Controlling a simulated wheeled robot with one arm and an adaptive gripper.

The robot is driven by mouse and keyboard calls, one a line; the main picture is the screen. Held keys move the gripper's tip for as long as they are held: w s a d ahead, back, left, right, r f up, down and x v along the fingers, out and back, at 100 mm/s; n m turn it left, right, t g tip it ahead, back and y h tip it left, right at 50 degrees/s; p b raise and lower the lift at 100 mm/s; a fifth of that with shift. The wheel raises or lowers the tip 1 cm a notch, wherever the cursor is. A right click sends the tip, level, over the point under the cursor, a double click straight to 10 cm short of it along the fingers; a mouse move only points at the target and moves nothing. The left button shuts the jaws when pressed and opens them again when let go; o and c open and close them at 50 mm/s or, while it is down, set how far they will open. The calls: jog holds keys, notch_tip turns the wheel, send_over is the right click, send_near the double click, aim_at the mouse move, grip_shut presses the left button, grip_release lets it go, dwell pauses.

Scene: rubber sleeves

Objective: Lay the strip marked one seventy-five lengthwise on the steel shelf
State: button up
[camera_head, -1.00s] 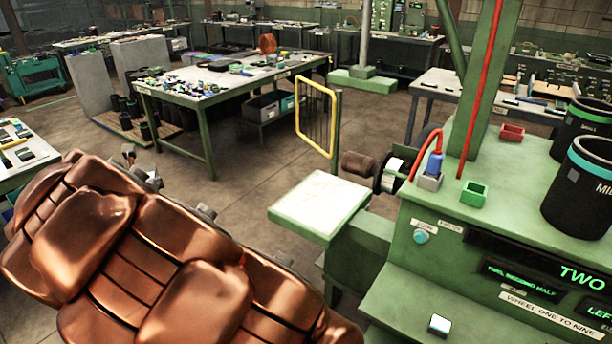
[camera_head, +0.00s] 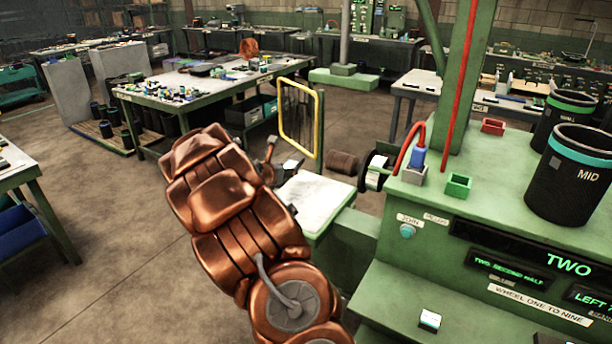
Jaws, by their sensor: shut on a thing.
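My copper-coloured arm reaches up from the bottom middle. My gripper (camera_head: 279,165) is at its far end, beside the back left corner of a pale flat plate (camera_head: 325,198) fixed to the green machine. The plate looks like the steel shelf, though no label on it shows. The gripper is shut on a small pale piece (camera_head: 291,165), partly hidden by the fingers and arm. No marking on it can be read, so I cannot tell if it is the one seventy-five strip. I cannot tell whether it touches the plate.
A yellow-framed guard (camera_head: 299,118) stands behind the plate. Black tubs (camera_head: 570,185) stand on the machine top (camera_head: 500,205). A cluttered table (camera_head: 225,84) is behind; the floor at left is open.

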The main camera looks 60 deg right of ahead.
jog(key=m+g, duration=0.1)
jog(key=g, duration=0.1)
send_over(305, 199)
jog(key=f, duration=0.2)
jog(key=shift+m, duration=0.3)
jog(key=shift+s+f+b, duration=0.15)
jog(key=shift+f+b, duration=2.55)
jog(key=shift+f, duration=0.75)
jog(key=shift+f+b, duration=0.5)
jog(key=shift+f, duration=0.1)
jog(key=o, duration=1.2)
jog(key=v, duration=1.1)
jog(key=shift+a, duration=0.15)
jog(key=shift+s+a+r, duration=0.1)
jog(key=shift+a, duration=0.3)
